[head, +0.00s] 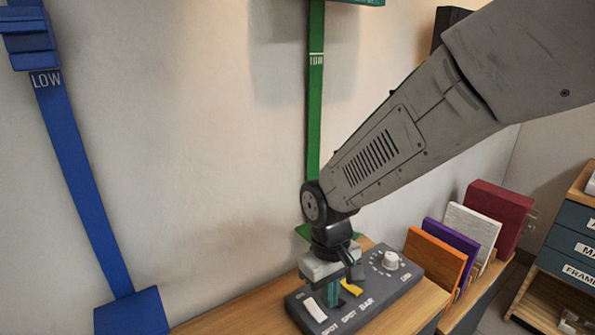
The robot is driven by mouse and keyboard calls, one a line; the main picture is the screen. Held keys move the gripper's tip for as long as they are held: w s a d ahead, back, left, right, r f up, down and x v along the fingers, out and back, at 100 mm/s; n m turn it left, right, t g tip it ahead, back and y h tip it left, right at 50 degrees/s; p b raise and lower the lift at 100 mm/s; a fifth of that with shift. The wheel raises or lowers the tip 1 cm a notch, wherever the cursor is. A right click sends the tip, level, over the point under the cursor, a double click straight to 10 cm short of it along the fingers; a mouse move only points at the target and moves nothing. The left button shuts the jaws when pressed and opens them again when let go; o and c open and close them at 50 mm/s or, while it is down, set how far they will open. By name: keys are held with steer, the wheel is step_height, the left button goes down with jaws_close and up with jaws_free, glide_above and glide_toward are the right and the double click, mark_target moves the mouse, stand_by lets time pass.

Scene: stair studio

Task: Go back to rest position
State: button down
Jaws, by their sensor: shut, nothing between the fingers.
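My arm reaches in from the upper right, and my gripper (334,290) points down at the dark control box (368,310) on the wooden shelf. The gripper is shut and holds nothing. Its fingertips are over the middle of the box, between a white rocker switch (316,309) and a yellow switch (352,287). I cannot tell whether they touch the box. A white knob (391,260) stands at the box's right end. The gripper hides part of the box top.
Upright orange (434,260), purple (452,247), white (474,232) and red (499,212) panels stand right of the box. A green post (315,110) rises behind my gripper. A blue post (85,190) stands left. Drawers (571,244) are at far right. The wall area between the posts is clear.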

steer(key=s+d+r+m+t, duration=0.1)
steer(key=s+d+r+m, duration=0.2)
steer(key=s+d+r, duration=0.4)
steer(key=s+d+r+m+t, duration=0.1)
steer(key=s+d+r+m, duration=0.2)
steer(key=s+d+r, duration=0.5)
steer(key=s+d, duration=0.2)
steer(key=d, duration=0.2)
steer(key=shift+d+m+y, duration=0.3)
